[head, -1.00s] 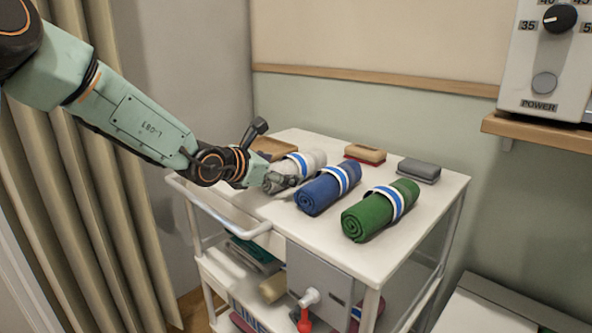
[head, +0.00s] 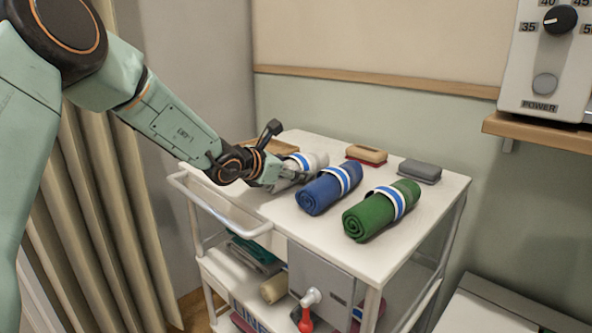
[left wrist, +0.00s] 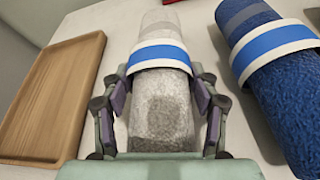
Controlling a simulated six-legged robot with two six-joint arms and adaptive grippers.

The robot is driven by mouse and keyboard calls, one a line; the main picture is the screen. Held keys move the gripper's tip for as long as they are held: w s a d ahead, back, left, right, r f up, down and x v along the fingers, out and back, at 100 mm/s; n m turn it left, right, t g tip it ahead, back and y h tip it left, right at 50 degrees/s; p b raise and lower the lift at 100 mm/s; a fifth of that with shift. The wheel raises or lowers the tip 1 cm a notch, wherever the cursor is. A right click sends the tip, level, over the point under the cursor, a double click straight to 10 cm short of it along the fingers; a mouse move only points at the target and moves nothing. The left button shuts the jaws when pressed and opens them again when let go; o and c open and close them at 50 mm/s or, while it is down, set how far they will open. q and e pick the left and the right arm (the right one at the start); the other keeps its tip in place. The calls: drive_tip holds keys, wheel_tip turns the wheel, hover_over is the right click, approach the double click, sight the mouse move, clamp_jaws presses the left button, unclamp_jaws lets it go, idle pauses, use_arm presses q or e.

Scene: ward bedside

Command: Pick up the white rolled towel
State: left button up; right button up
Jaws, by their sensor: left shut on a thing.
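The white rolled towel (head: 312,160) lies on the cart top with a blue-and-white band around it. It also shows in the left wrist view (left wrist: 160,98), running away from the camera between the fingers. My left gripper (head: 284,174) is at the towel's near end, shut on it, with one finger on each side (left wrist: 160,100). The gripper hides part of the near end in the head view. The towel appears to rest on the cart top. My right gripper is not in view.
A blue rolled towel (head: 318,195) lies close to the right, then a green one (head: 369,219). A wooden tray (left wrist: 50,98) is close on the left. Two brushes or blocks, tan (head: 367,153) and grey (head: 420,170), lie behind. The cart's handle rail (head: 225,215) runs along the near left edge.

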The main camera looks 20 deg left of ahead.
use_arm(q)
drive_tip(key=shift+s+a, duration=0.1)
drive_tip(key=shift+s, duration=0.05)
drive_tip(key=c, duration=0.4)
drive_tip(key=shift+c, duration=0.7)
